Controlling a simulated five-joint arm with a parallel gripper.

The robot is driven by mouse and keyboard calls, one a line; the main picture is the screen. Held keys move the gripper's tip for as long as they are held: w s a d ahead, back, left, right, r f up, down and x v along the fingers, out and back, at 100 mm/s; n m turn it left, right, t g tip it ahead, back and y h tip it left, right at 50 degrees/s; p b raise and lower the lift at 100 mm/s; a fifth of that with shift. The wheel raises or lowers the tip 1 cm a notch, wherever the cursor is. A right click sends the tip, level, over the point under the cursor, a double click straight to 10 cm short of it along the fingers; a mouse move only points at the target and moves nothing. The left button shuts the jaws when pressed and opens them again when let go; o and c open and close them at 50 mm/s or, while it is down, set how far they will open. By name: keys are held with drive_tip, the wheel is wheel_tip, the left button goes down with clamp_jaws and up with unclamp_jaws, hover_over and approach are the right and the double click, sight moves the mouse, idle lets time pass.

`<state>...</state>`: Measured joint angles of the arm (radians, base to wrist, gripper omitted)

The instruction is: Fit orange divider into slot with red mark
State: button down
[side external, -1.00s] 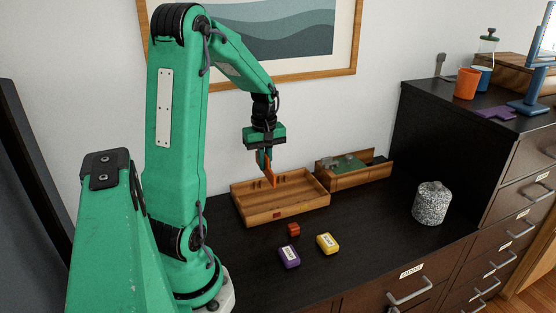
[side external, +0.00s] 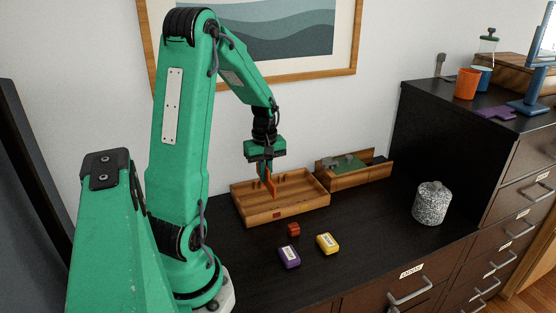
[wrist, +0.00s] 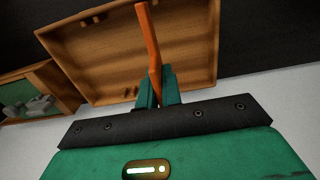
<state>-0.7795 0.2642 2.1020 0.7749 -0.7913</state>
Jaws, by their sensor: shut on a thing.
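My gripper (side external: 266,168) is shut on the orange divider (side external: 270,184) and holds it upright inside the left part of the wooden tray (side external: 305,206). The divider also shows in the wrist view (wrist: 150,45), rising from between the fingers (wrist: 158,88). A red mark (side external: 277,215) is on the tray's front wall. Small wooden slot pieces stand along the tray's inner walls. I cannot tell whether the divider's lower edge sits in a slot or just above the floor.
A wooden box with a green part (side external: 350,170) stands right of the tray. A red-brown cube (side external: 293,230), a purple block (side external: 289,257) and a yellow block (side external: 327,244) lie in front. A speckled jar (side external: 432,203) is at the right.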

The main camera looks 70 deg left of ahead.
drive_tip(key=shift+f, duration=0.9)
drive_tip(key=shift+f, duration=2.15)
idle(1.4)
drive_tip(key=c, duration=1.5)
unclamp_jaws()
drive_tip(key=shift+r, duration=3.9)
